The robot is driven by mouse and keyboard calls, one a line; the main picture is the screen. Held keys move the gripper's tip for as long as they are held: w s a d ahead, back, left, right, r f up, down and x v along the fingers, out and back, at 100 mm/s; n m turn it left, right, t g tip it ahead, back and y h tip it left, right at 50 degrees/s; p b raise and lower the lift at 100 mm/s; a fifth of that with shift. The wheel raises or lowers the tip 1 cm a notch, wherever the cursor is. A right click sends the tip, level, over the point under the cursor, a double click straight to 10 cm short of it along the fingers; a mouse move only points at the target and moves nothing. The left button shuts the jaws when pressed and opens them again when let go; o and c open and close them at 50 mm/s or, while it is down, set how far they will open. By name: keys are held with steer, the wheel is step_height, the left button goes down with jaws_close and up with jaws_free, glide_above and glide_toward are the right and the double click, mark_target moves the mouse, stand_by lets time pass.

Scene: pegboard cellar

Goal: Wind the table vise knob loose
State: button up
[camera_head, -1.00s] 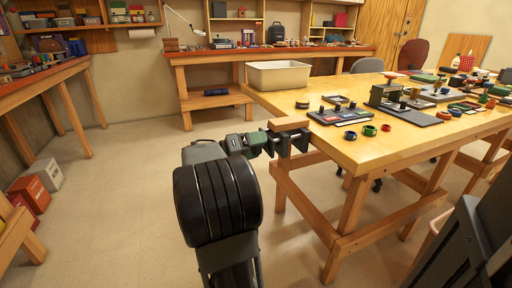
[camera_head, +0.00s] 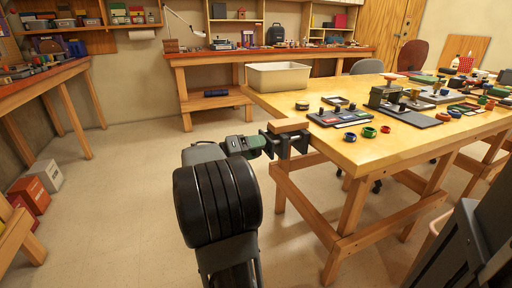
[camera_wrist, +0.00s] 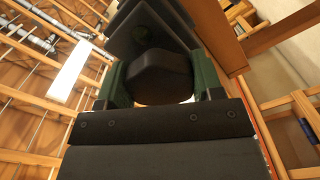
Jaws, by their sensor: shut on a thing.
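The table vise (camera_head: 293,143) is dark grey with a wooden jaw piece on top, clamped at the left corner of the wooden workbench. Its dark knob faces my arm. In the wrist view the knob (camera_wrist: 158,77) is a dark, faceted block in the middle, with the vise body (camera_wrist: 150,28) behind it. My gripper (camera_head: 262,144) has green fingers and reaches the vise from the left. The fingers stand on either side of the knob and are shut on it. In the head view the knob is mostly hidden by my gripper.
The workbench (camera_head: 375,150) carries a cream bin (camera_head: 278,76), a dark tray (camera_head: 410,117) and small coloured rings near the vise. Red and white boxes (camera_head: 30,193) lie at the far left. The floor left of my arm is clear.

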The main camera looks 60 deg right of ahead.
steer(key=n+p, duration=0.3)
steer(key=shift+r+n, duration=0.3)
steer(key=n+p, duration=0.2)
steer(key=p, duration=0.1)
steer(key=shift+n, duration=0.4)
steer(key=n+p, duration=0.6)
steer(key=p, duration=0.1)
steer(key=shift+r+p, duration=0.1)
steer(key=shift+p, duration=0.3)
steer(key=n+p, duration=0.6)
steer(key=p, duration=0.1)
steer(key=shift+n, duration=0.4)
steer(key=n+p, duration=0.4)
steer(key=shift+f+p, duration=0.2)
steer(key=shift+p, duration=0.2)
steer(key=shift+f+n+p, duration=0.1)
steer(key=shift+n+p, duration=0.35)
steer(key=shift+n, duration=0.15)
steer(key=shift+f, duration=0.15)
steer(key=o, duration=0.9)
